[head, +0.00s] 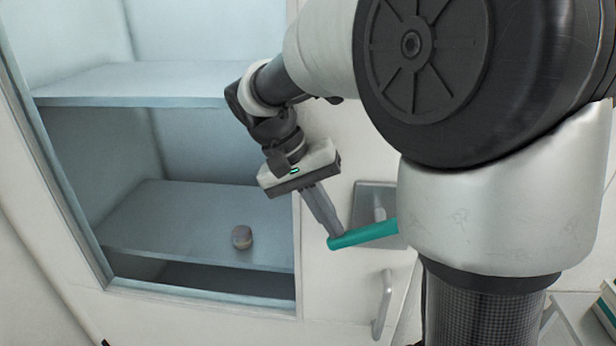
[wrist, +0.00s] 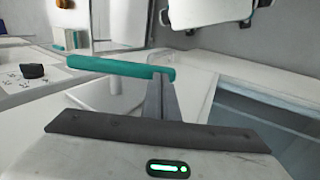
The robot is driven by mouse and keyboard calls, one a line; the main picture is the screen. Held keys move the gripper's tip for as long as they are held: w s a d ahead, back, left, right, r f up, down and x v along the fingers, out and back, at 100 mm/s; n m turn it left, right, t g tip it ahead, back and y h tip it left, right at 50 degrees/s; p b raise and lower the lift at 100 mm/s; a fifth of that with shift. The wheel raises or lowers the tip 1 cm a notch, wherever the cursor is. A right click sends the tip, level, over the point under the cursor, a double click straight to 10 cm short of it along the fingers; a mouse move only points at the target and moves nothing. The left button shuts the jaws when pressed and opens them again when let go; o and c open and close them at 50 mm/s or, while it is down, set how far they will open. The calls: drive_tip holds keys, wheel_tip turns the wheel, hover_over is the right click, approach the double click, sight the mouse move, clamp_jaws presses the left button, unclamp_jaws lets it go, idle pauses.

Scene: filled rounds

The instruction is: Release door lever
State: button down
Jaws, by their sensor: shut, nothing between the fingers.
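The teal door lever (head: 365,236) runs from a grey metal plate (head: 372,197) on the pale door out to its free end at the left. Its right end is hidden behind my arm in the head view. My gripper (head: 335,232) is shut and empty, its fingers pointing down at the lever's free end. In the wrist view, the lever (wrist: 115,67) lies across just beyond my fingertips (wrist: 161,78), near its right end. I cannot tell whether the fingertips touch it.
A grey pull handle (head: 384,303) is below the lever. At the left is a window-like opening with shelves (head: 165,215), and a small round jar (head: 242,237) stands on one. The wrist view shows a counter with a dark object (wrist: 33,71) at the left.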

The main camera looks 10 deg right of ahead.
sight(328, 238)
wheel_tip(328, 238, down, 4)
drive_tip(key=g+h+b, duration=0.1)
drive_tip(key=h, duration=0.3)
drive_tip(key=shift+s+d, duration=0.1)
drive_tip(key=shift+d, duration=0.05)
drive_tip(key=shift+d+f+b, duration=0.2)
drive_tip(key=shift+f+b, duration=0.15)
drive_tip(key=shift+b, duration=0.05)
drive_tip(key=shift+s+f, duration=0.15)
